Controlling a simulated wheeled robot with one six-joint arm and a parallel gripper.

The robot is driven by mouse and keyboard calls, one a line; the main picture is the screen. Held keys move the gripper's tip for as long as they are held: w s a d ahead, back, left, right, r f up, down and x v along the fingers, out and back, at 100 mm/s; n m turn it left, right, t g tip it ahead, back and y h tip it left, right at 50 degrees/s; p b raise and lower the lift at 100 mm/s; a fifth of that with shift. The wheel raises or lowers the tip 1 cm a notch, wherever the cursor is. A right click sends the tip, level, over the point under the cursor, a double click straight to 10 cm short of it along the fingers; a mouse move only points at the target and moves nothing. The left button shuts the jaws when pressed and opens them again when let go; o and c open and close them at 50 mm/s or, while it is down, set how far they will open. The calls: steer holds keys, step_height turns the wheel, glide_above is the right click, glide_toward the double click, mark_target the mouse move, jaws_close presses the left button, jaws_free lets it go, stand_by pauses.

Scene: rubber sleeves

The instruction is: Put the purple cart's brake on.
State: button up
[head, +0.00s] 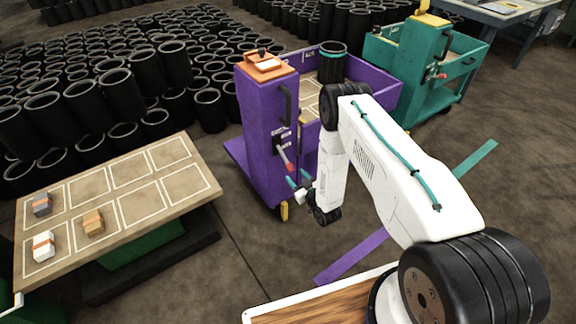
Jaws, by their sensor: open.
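The purple cart (262,130) stands in the middle of the head view. A lever with a red grip (287,161) sticks out of a dark plate on the front of its column, angled down to the right. My gripper (298,181) is open, with teal-tipped fingers just below and to the right of the red grip. I cannot tell whether a finger touches the lever. My arm hides part of the cart's tray. One black sleeve with a teal band (332,62) stands in the tray.
A teal cart (425,70) with its own red-tipped lever stands behind at right. Many black sleeves (120,95) fill the floor at back left. A marked table (120,200) with several small blocks is at left. Purple (350,256) and teal floor strips lie on open floor at right.

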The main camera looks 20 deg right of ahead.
mark_target(287, 165)
steer(key=shift+t, duration=0.5)
steer(key=x, duration=0.7)
steer(key=shift+w+a+r, duration=0.15)
steer(key=shift+w+r, duration=0.05)
steer(key=shift+r, duration=0.2)
jaws_close()
steer(key=shift+a, duration=0.1)
